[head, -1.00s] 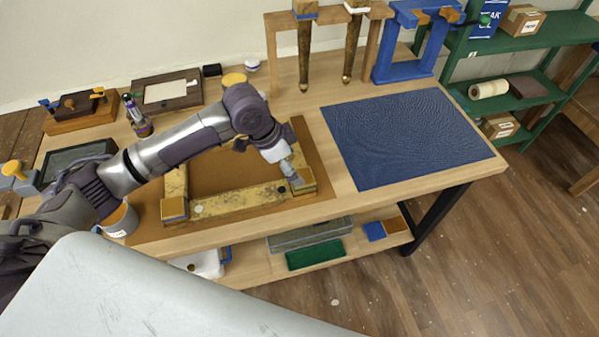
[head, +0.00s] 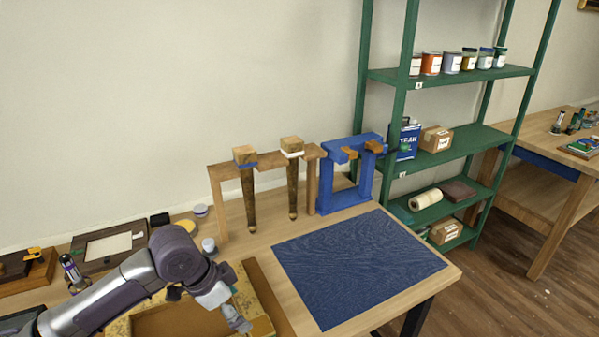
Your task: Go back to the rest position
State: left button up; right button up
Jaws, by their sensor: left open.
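My left arm comes in from the lower left in the head view. Its gripper (head: 236,318) is open and points down over the right side of a gilt frame (head: 258,306) at the bottom edge. I see nothing held in it. The fingertips are small, and I cannot tell whether they touch the frame. Most of the frame is cut off by the picture's lower edge or hidden by my arm. My right gripper is not in view.
A blue mat (head: 358,262) lies bare on the workbench. Behind it stand a wooden rack (head: 214,205) with two hanging legs and a blue stand (head: 328,200). A green shelf (head: 450,75) stands behind to the right. A box with paper (head: 108,247) lies left.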

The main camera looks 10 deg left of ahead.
pick_arm(q)
jog(key=s+d+f+n+t, duration=0.1)
jog(key=s+d+f+n, duration=0.1)
jog(key=s+d+f, duration=0.6)
jog(key=s+a+f+n+y, duration=0.35)
jog(key=s+a+n, duration=0.5)
jog(key=s, duration=0.65)
notch_tip(320, 180, down, 27)
jog(key=s+a+m+g, duration=0.1)
jog(key=s+a+m, duration=0.1)
jog(key=s+a+f+g, duration=0.1)
jog(key=s+a+f, duration=0.1)
jog(key=s+f, duration=1.2)
jog(key=shift+s+a+f+g, duration=0.3)
jog(key=shift+s+f, duration=0.1)
jog(key=shift+s, duration=0.45)
